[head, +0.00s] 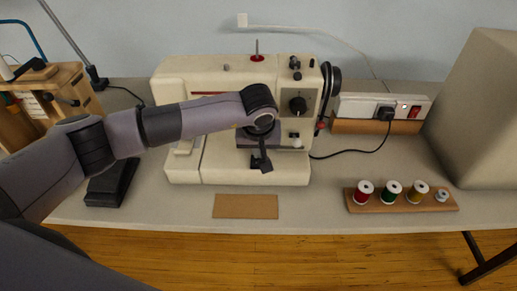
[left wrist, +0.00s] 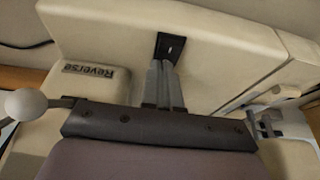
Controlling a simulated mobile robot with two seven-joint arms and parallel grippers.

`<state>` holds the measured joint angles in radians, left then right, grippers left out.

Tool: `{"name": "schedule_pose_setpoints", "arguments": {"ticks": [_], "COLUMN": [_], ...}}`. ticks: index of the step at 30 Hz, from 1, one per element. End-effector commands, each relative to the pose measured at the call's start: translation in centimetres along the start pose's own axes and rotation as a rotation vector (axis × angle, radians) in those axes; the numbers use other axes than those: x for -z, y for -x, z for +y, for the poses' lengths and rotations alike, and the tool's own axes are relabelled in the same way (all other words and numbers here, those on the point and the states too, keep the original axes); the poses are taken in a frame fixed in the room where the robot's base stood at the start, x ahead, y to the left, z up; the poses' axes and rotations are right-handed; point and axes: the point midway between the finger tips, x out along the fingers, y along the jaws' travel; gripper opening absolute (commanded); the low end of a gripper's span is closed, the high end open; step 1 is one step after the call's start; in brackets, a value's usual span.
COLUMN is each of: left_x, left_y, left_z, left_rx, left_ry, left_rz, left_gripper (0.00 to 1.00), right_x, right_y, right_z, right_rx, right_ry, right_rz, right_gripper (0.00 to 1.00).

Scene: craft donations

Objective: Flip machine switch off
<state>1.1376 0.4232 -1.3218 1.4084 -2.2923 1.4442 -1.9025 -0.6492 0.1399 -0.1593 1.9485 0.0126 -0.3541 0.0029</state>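The cream sewing machine (head: 255,171) stands upright on the table in the head view. In the left wrist view a small black switch (left wrist: 176,43) is set in its cream body (left wrist: 225,75). My left gripper (head: 262,164) is in front of the machine and partly covers its front. In the left wrist view its fingers (left wrist: 164,65) are side by side, closed together and empty. Their tips are right at the lower edge of the switch; I cannot tell whether they touch it. The switch's position is too small to read. My right gripper is in neither view.
A "Reverse" label (left wrist: 90,70) and a lever with a pale knob (left wrist: 25,104) are beside the gripper. A power strip (head: 355,106) has a plug and a red switch. A spool rack (head: 405,206) is front right; a brown card (head: 245,206) is in front.

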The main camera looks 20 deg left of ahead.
Motion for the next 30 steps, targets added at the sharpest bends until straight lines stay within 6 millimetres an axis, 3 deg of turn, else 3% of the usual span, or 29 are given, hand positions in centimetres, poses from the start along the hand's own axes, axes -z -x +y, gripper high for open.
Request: {"name": "schedule_pose_setpoints", "arguments": {"ticks": [9,20,23,29,30], "left_x": [-1.8,-1.9,-1.5,-0.1,-0.3], "left_y": [0.2,0.3,1.1,4.9,5.3], "left_z": [-0.2,-0.1,0.0,0.3,0.3], "left_rx": [0.008,0.007,0.006,0.007,0.005], "left_ry": [-0.005,-0.003,-0.002,0.002,0.001], "left_rz": [-0.015,-0.014,-0.012,-0.007,-0.006], "left_gripper": [0.0,0.0,0.0,0.0,0.0], "right_x": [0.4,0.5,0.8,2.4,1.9], "right_y": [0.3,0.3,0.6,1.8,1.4], "right_z": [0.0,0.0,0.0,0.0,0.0], "right_rx": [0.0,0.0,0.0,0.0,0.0], "right_ry": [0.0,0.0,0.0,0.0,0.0], "right_rz": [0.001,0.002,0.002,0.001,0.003], "right_gripper": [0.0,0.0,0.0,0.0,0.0]}}
